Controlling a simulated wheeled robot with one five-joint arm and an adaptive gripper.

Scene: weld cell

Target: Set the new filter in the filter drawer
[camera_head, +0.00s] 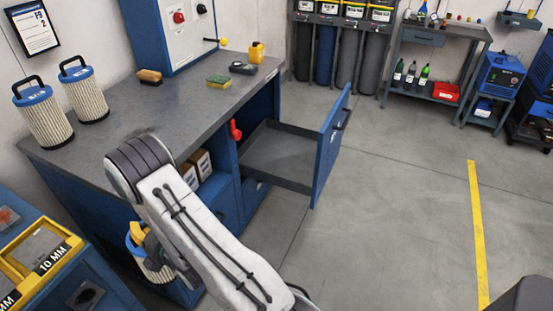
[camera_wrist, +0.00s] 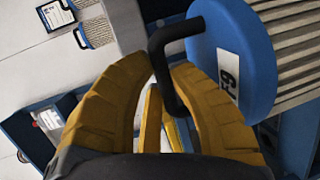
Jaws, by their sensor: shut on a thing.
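My gripper (camera_wrist: 168,80) has yellow fingers and is shut on the black handle of a pleated filter (camera_wrist: 232,50) with a blue cap and a white label. In the head view the held filter (camera_head: 150,268) hangs beside the front of the bench, partly hidden by my arm; my gripper (camera_head: 137,236) shows just above it. The filter drawer (camera_head: 285,155) is pulled out from the bench, to the right of my gripper. It looks empty, with a blue front panel (camera_head: 330,145). My gripper and the filter are apart from it.
Two similar filters (camera_head: 42,118) (camera_head: 85,92) stand on the left of the workbench (camera_head: 130,118). A brush, a sponge and a yellow container are farther back. A red handle (camera_head: 236,130) is near the drawer. A blue unit with yellow trim (camera_head: 40,255) stands lower left. Floor right of the drawer is clear.

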